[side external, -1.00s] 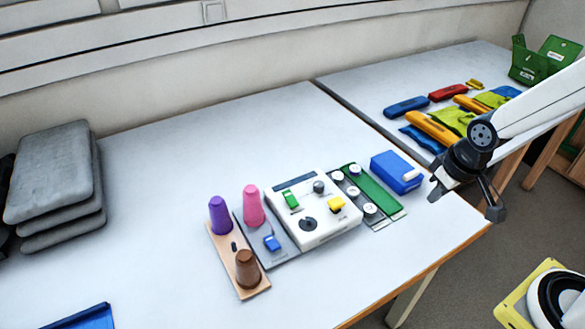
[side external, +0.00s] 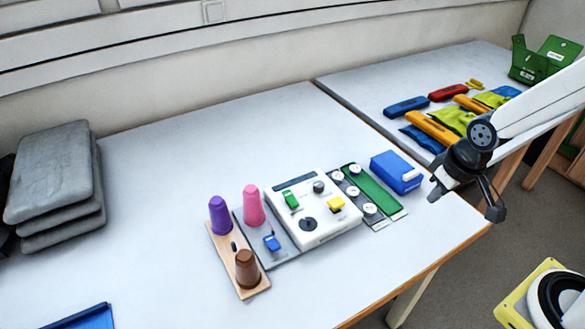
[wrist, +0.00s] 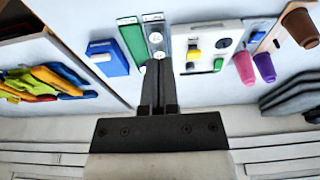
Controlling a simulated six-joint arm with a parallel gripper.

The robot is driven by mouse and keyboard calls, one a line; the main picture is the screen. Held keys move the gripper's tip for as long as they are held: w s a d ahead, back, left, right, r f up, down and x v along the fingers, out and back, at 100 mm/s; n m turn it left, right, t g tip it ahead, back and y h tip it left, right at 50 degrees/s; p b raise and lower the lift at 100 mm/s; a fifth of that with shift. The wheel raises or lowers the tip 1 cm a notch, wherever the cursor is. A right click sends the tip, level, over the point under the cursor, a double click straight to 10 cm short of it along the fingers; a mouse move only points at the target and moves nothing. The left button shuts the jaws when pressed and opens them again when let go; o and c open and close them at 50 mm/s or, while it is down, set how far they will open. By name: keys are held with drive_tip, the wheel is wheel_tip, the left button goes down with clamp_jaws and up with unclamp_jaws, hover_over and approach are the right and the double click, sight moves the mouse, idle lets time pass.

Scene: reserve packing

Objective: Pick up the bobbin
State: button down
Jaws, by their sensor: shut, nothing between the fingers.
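Several small round white-topped bobbins (side external: 370,208) sit on a narrow grey strip beside a green panel (side external: 378,188), right of a white machine-like box (side external: 312,228). I cannot tell which one the task means. In the wrist view, bobbins (wrist: 155,38) show on the strip just beyond my fingertips. My gripper (side external: 495,212) is at the right of the side view, near the table's right corner and apart from the bobbins. Its fingers (wrist: 158,64) are together and empty in the wrist view, hiding the near end of the strip.
A blue box (side external: 396,172) stands between my gripper and the green panel. Purple (side external: 220,215), pink (side external: 253,206) and brown (side external: 247,268) cones stand left of the white box. Grey pads (side external: 55,185) are stacked at far left. The table's middle back is clear.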

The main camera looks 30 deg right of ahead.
drive_tip(key=shift+c, duration=1.9)
unclamp_jaws()
drive_tip(key=shift+w, duration=0.1)
drive_tip(key=m+g, duration=0.3)
drive_tip(key=m, duration=2.2)
hover_over(353, 189)
wheel_tip(353, 189, down, 14)
drive_tip(key=shift+s+a+f, duration=0.1)
drive_tip(key=shift+s+f, duration=0.15)
drive_tip(key=shift+f, duration=0.5)
drive_tip(key=shift+s+a+f, duration=0.1)
drive_tip(key=shift+s+f, duration=0.1)
drive_tip(key=shift+f, duration=0.55)
drive_tip(key=shift+f, duration=0.1)
drive_tip(key=shift+w+f, duration=0.1)
drive_tip(key=shift+f, duration=2.4)
